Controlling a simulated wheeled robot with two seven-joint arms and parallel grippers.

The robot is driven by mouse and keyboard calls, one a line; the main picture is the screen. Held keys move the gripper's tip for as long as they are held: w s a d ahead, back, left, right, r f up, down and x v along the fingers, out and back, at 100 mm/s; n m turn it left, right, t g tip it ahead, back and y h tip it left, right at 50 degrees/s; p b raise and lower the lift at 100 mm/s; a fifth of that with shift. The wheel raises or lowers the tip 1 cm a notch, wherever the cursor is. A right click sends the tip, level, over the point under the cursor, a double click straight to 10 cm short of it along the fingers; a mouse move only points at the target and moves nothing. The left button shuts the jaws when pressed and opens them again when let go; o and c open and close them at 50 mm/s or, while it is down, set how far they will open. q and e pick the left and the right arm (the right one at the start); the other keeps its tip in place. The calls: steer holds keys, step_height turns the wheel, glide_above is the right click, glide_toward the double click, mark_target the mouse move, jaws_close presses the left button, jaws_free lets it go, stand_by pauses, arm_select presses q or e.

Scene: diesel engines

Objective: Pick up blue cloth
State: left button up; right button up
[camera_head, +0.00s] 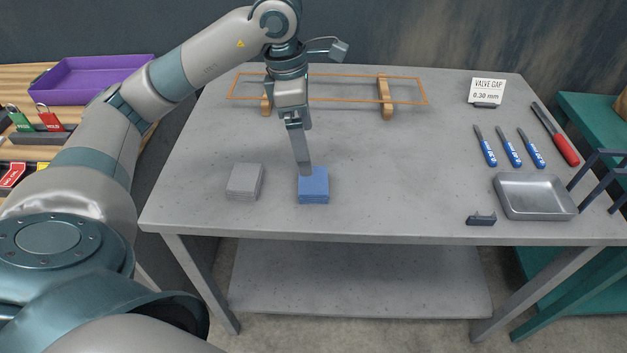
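A folded blue cloth (314,189) lies on the grey table near its front edge, left of the middle. My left gripper (305,172) points down at the cloth's upper edge, with its fingertips overlapping that edge in the view. I cannot tell whether the fingers touch the cloth. The fingers line up one behind the other, so their opening is hidden. The cloth lies flat on the table. My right gripper is not in view.
A folded grey cloth (244,182) lies just left of the blue one. An orange wire frame on wooden stands (386,98) is behind. A metal tray (535,197), blue-handled tools (509,148) and a small dark block (481,220) are at right. The table's middle is clear.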

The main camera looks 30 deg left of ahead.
mark_target(313, 178)
arm_select(q)
steer(key=f, duration=0.4)
steer(key=shift+w+d+p, duration=0.1)
steer(key=shift+d+p, duration=0.2)
steer(key=shift+w+f, duration=0.1)
steer(key=shift+f, duration=0.35)
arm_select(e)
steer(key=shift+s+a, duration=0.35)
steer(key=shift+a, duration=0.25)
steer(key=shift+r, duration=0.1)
arm_select(q)
steer(key=shift+f, duration=0.15)
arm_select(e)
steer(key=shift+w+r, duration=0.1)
arm_select(q)
steer(key=shift+d+f, duration=0.1)
steer(key=shift+f, duration=0.15)
steer(key=f, duration=0.1)
steer(key=f+p, duration=0.1)
steer(key=f, duration=0.1)
steer(key=shift+d+f+p, duration=0.3)
steer(key=shift+f+p, duration=0.05)
steer(key=shift+f, duration=0.35)
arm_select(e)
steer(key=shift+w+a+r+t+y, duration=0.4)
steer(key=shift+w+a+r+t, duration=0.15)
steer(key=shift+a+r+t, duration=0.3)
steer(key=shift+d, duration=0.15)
